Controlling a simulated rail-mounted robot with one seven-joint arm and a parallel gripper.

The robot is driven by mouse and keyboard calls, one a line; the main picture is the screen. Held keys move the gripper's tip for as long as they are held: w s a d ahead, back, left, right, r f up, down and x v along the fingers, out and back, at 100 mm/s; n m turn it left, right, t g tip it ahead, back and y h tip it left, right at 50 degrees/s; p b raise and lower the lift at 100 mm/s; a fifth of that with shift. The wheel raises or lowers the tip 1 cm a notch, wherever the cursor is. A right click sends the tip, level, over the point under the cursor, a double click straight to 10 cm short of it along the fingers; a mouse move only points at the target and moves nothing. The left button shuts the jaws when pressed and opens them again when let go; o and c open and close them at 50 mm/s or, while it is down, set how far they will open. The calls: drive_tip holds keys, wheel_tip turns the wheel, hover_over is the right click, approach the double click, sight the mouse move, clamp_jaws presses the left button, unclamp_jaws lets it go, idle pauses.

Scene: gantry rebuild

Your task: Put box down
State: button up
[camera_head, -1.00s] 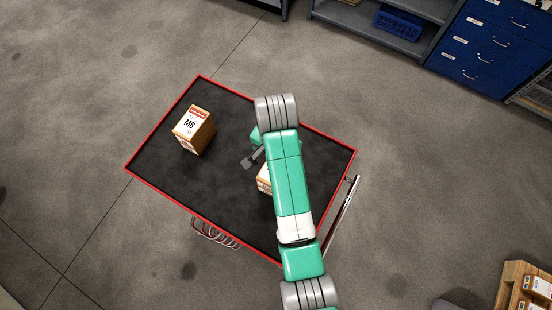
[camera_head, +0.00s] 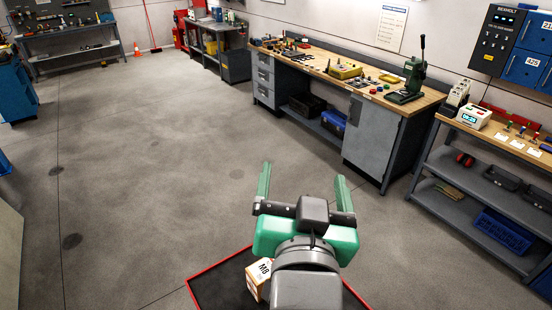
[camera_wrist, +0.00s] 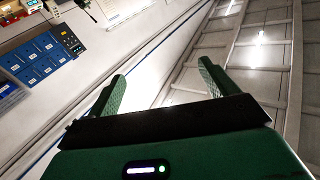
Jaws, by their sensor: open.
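My gripper (camera_head: 303,190) is raised in the head view, with its two green fingers spread wide and nothing between them. It also shows open and empty in the wrist view (camera_wrist: 160,92), which looks toward the wall and ceiling. The box marked M8 (camera_head: 258,277) stands on the dark top of the red-edged cart (camera_head: 212,287) at the bottom of the head view, below my gripper and apart from it. My arm hides part of the box and much of the cart top. The second box seen earlier is not visible now.
A long workbench (camera_head: 300,65) with tools runs along the back wall. A second bench with shelves (camera_head: 470,190) stands at the right. Blue cabinets (camera_head: 525,68) hang on the right wall. The floor (camera_head: 150,180) to the left is clear.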

drive_tip(key=s+a+r+n+t+y, duration=0.1)
drive_tip(key=s+a+r+n+t, duration=0.2)
drive_tip(key=s+r+t, duration=0.3)
drive_tip(key=s+a+r, duration=0.1)
drive_tip(key=s+r, duration=0.4)
drive_tip(key=r, duration=0.3)
drive_tip(key=shift+s+r+t, duration=0.3)
drive_tip(key=shift+s, duration=0.1)
